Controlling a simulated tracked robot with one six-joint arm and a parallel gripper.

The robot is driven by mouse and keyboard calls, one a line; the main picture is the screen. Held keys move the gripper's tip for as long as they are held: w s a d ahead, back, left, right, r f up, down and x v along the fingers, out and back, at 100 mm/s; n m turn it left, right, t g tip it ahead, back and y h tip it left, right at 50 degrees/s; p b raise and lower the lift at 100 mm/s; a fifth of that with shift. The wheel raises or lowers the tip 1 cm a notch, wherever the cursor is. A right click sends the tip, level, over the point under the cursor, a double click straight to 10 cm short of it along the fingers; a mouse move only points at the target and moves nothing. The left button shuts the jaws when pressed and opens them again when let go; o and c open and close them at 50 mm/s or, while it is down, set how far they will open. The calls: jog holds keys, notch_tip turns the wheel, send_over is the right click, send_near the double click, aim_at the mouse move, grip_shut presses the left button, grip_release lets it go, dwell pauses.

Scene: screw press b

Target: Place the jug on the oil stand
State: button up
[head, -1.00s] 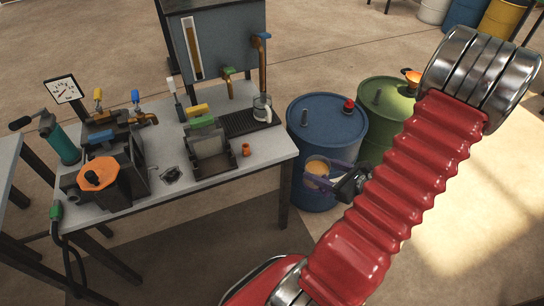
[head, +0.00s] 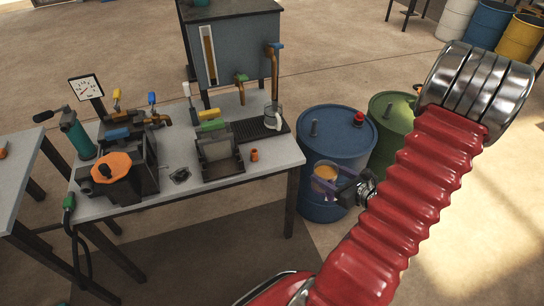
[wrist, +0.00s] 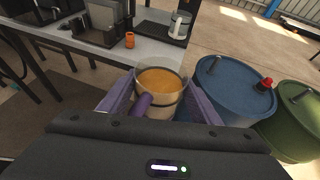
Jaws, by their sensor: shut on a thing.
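A clear jug (head: 325,171) with amber oil in it is between the purple fingers of my gripper (head: 328,186). The gripper is shut on it and holds it roughly upright, in front of the blue barrel and right of the table in the head view. In the wrist view the jug (wrist: 160,88) shows its round rim and the oil surface, with a purplish handle-like part in front. The oil stand appears to be the grey tank (head: 236,52) with a sight gauge and taps, with a black ribbed tray (head: 246,131) below. Another clear vessel (head: 273,113) stands on this tray.
The table (head: 275,158) carries a grey press block (head: 218,155), a small orange piece (head: 254,155) and a machine with an orange knob (head: 112,166). The blue barrel (head: 336,143) and green barrel (head: 390,120) stand right of it. Floor in front is clear.

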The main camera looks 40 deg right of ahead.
jog(key=w+a+n+y, duration=0.4)
jog(key=w+a, duration=1.6)
jog(key=a, duration=0.2)
jog(key=w+a+n+g+y, duration=0.1)
jog(key=a+y, duration=0.1)
jog(key=a, duration=1)
jog(key=shift+w+a+n+g+y, duration=0.2)
jog(key=shift+n+g+y, duration=0.1)
jog(key=shift+n+y, duration=0.1)
